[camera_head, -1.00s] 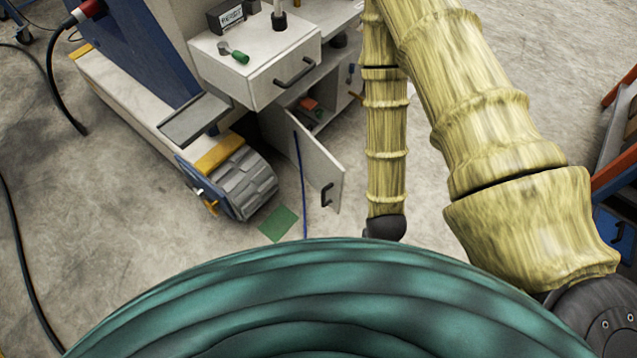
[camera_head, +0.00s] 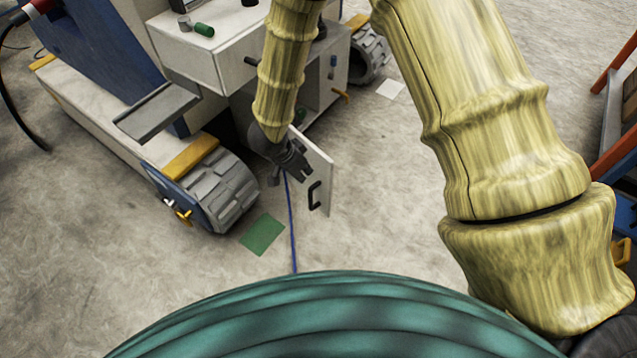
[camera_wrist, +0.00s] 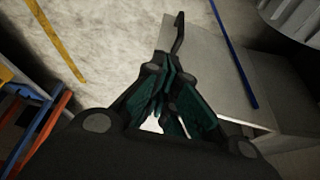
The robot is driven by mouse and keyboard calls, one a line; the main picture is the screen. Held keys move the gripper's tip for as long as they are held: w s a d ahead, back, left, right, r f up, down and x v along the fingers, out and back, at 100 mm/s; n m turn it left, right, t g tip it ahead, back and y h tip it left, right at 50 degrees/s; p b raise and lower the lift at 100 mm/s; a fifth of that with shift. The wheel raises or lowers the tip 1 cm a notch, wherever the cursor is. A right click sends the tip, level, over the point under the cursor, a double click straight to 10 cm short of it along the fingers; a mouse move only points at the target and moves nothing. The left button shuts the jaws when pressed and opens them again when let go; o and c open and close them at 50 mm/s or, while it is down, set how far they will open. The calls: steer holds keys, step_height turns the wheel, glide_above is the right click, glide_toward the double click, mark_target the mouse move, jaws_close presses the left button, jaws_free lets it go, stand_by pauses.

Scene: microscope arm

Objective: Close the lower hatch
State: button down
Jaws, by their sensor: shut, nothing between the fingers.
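The lower hatch (camera_head: 318,172) is a pale hinged door with a dark handle (camera_head: 314,195), standing open from the lower part of the white cabinet (camera_head: 330,75). In the wrist view the hatch (camera_wrist: 208,75) is a grey panel running behind my fingers, and a dark handle-like shape (camera_wrist: 179,32) rises beyond the fingertips. My gripper (camera_head: 297,165) is shut and empty, by the upper left part of the hatch. It also shows in the wrist view (camera_wrist: 167,82). I cannot tell whether it touches the hatch. My forearm hides much of the cabinet opening.
A ridged grey wheel (camera_head: 228,192) and a grey ledge (camera_head: 158,112) are left of the hatch. A green square (camera_head: 262,234) and a blue line (camera_head: 291,230) lie on the floor. Open floor (camera_head: 390,190) extends right of the hatch. An orange and blue rack (camera_head: 618,150) stands far right.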

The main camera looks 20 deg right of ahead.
steer(key=w+d+f+b, duration=0.4)
steer(key=d+f, duration=0.2)
steer(key=f, duration=0.3)
steer(key=shift+m, duration=0.3)
stand_by(0.5)
